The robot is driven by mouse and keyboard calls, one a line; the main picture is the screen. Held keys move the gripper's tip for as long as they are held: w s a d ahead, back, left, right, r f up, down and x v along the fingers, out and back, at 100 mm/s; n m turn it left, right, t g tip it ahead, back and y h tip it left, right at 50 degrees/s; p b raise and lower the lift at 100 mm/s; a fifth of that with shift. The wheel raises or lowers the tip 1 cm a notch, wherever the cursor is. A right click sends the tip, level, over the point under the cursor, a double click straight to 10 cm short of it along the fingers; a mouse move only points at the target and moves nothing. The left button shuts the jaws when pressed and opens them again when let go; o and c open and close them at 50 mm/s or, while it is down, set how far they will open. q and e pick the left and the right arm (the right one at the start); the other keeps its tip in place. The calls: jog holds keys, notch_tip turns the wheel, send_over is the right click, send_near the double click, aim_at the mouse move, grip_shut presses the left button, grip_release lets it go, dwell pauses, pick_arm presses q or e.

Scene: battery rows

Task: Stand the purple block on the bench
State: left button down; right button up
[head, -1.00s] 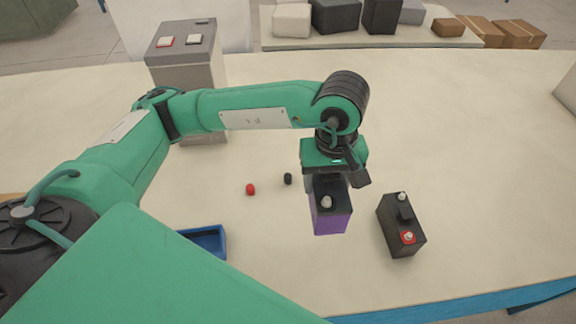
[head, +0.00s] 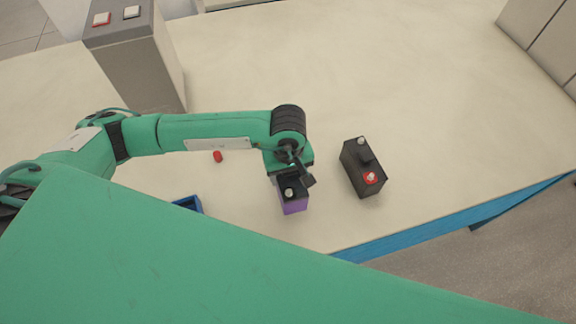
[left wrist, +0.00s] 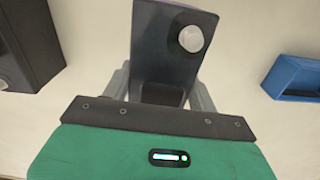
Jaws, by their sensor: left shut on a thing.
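The purple block (head: 294,204) has a black top with a pale round terminal. My left gripper (head: 288,182) is shut on it, low over the bench (head: 240,235). I cannot tell whether its base touches the bench. In the left wrist view the block's dark top (left wrist: 165,45) fills the space between the fingers of my left gripper (left wrist: 160,85). The lower part of the block is hidden there. My right gripper is not in view.
A black battery (head: 362,170) with a red-ringed terminal stands just right of the block. A blue tray (head: 188,203) and a red cap (head: 217,156) lie to the left. A grey box with buttons (head: 140,60) stands at the back left. The bench's blue front edge (head: 400,238) is close.

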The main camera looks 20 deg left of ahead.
pick_arm(q)
notch_tip(320, 180, down, 3)
jog(key=shift+f+p, duration=0.1)
jog(key=shift+p, duration=0.35)
jog(key=shift+f, duration=0.15)
jog(key=shift+f, duration=0.15)
jog(key=shift+c, duration=2.1)
grip_release()
